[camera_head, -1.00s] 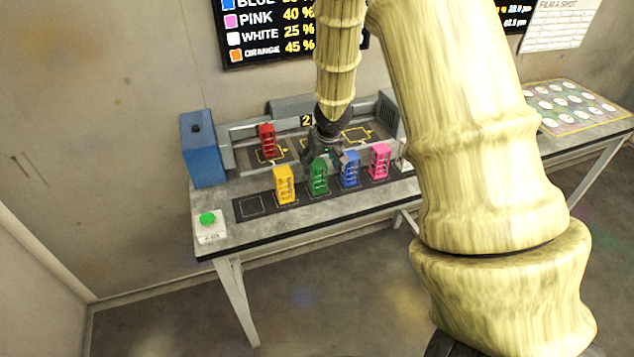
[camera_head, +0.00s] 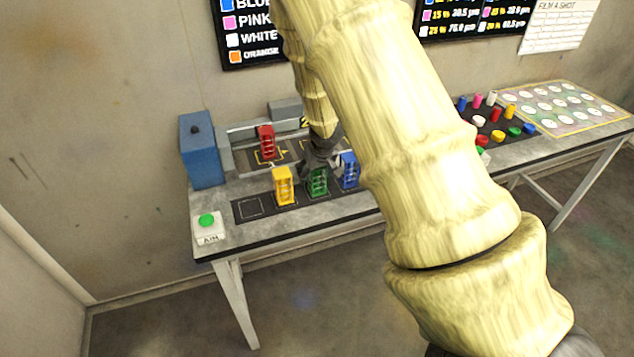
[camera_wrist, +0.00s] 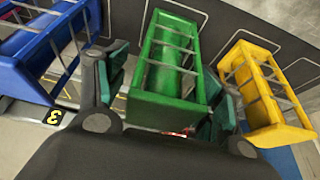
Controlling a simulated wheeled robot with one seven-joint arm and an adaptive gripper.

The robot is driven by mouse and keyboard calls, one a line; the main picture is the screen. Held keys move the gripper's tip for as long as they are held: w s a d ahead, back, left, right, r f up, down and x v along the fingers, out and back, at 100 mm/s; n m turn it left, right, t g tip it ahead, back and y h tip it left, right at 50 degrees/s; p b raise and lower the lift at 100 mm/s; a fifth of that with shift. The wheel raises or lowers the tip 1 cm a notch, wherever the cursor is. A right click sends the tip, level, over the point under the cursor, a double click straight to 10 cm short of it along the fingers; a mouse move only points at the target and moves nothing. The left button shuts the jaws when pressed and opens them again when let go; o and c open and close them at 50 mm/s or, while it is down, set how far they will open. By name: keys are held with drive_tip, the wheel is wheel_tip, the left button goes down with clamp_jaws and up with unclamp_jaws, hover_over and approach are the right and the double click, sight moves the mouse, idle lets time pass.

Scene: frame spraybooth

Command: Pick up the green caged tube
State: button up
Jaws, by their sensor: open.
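The green caged tube (camera_head: 317,183) stands upright on a dark strip along the front of the workbench, between the yellow caged tube (camera_head: 283,186) and the blue caged tube (camera_head: 349,171). My gripper (camera_head: 319,163) is at the green one, its fingers around the upper part. In the wrist view, the green caged tube (camera_wrist: 172,75) lies between the two teal-padded fingers of my open gripper (camera_wrist: 168,98). I cannot tell whether either finger touches it. The pink tube's place is hidden by my arm in the head view.
A red caged tube (camera_head: 267,143) stands behind on the bench. The blue (camera_wrist: 40,55) and yellow (camera_wrist: 264,100) neighbours are close beside my fingers. A blue box (camera_head: 202,150) and a green button (camera_head: 207,220) are at the left. An empty marked square (camera_head: 250,207) is left of yellow.

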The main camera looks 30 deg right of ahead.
drive_tip(key=c, duration=1.3)
drive_tip(key=shift+r, duration=0.15)
